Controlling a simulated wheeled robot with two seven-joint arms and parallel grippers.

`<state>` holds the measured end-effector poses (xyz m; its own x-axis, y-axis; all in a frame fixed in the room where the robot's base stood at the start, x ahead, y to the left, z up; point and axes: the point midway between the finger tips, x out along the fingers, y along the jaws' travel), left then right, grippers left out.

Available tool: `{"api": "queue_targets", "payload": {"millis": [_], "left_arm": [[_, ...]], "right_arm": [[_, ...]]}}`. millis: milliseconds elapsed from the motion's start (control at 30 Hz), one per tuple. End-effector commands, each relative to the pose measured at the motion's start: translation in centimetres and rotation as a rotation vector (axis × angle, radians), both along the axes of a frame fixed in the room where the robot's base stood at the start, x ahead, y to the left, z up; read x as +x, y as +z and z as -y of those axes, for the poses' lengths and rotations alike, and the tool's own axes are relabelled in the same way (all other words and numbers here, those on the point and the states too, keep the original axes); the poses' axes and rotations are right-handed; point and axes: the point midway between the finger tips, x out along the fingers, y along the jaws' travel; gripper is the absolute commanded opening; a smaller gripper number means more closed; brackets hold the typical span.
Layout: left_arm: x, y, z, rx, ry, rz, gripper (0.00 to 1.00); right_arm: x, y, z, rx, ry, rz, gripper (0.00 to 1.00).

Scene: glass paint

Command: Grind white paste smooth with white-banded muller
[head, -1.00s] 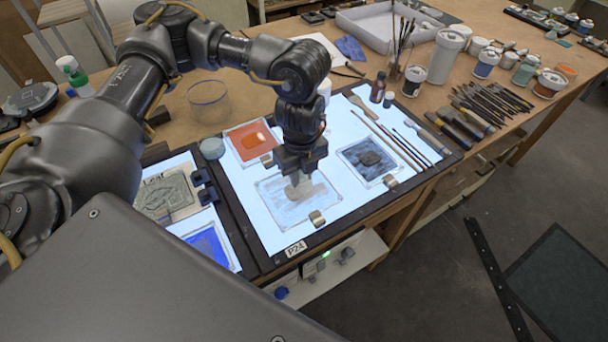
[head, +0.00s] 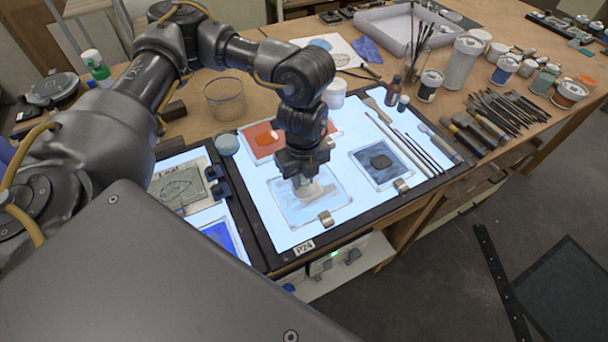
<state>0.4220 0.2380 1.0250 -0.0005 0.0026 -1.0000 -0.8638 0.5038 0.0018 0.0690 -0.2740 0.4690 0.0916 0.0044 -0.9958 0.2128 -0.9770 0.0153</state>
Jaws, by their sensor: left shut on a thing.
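My left gripper (head: 302,178) points straight down over the lit panel and is shut on the muller (head: 307,188), a pale, blunt piece. Its white band cannot be made out, as the jaws cover its upper part. The muller stands on the glass slab (head: 289,214) with the whitish-grey paste (head: 325,203). The paste is spread in a thin streaky layer around the muller. My right gripper does not show.
An orange slab (head: 258,146) lies behind and a dark grey slab (head: 395,174) to the right. Metal clips (head: 326,218) hold the slab edges. Long brushes (head: 408,150) lie at the panel's right. A glass bowl (head: 224,98) stands behind left.

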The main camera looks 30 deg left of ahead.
Motion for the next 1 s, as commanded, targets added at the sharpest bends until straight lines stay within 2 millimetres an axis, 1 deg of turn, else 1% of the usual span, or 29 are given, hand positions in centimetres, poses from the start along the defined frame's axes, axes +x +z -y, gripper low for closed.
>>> {"api": "queue_targets", "payload": {"millis": [300, 467, 1000], "left_arm": [[0.0, 3.4, 0.0, -0.001, -0.001, 0.002, 0.04], [0.0, 4.9, 0.1, -0.001, -0.001, 0.002, 0.04], [0.1, 4.9, 0.1, -0.001, -0.001, 0.002, 0.04]], "right_arm": [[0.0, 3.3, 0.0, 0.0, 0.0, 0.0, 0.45], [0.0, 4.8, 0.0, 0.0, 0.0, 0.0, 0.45], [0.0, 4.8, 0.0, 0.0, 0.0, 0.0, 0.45]]}}
